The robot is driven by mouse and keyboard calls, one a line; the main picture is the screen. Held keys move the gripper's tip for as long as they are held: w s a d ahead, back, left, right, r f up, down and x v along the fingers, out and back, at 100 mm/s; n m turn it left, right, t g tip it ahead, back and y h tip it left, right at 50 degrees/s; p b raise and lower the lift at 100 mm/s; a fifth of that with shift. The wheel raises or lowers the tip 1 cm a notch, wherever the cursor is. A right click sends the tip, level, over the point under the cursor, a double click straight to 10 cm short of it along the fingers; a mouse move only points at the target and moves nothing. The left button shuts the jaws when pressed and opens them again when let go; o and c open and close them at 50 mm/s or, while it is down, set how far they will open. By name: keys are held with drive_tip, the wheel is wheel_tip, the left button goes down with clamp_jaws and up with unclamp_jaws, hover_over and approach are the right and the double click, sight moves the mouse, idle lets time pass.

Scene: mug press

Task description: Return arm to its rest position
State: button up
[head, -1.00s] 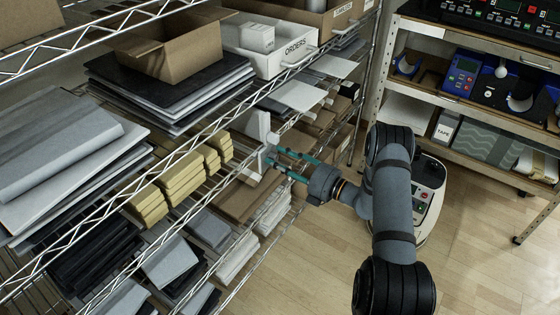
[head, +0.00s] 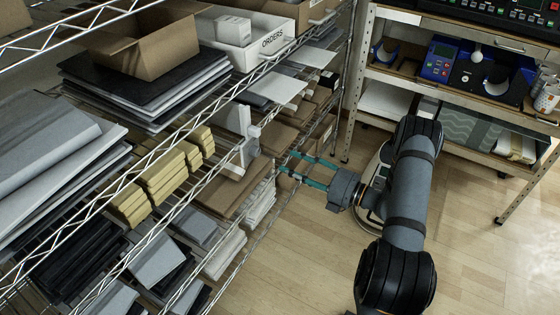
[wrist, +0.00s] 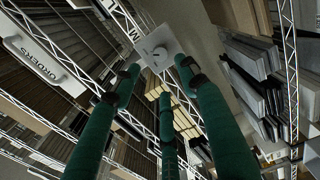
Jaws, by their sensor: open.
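My gripper (head: 288,163) has teal fingers and is open and empty. It points left at the wire shelving (head: 112,187), with its fingertips just off the shelf edge. A white plate-like piece with a knob (head: 250,150) stands at the shelf edge, left of the fingertips and apart from them. In the wrist view the spread fingers (wrist: 160,75) frame the white piece (wrist: 158,46) beyond their tips.
At the back right, a bench (head: 465,92) holds a blue control box (head: 438,62) and a press (head: 492,78). The wood floor (head: 480,240) is clear at lower right.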

sight(259, 152)
drive_tip(key=shift+s+d, duration=0.3)
drive_tip(key=shift+d, duration=0.15)
drive_tip(key=x, duration=1.2)
drive_tip(key=shift+a, duration=0.1)
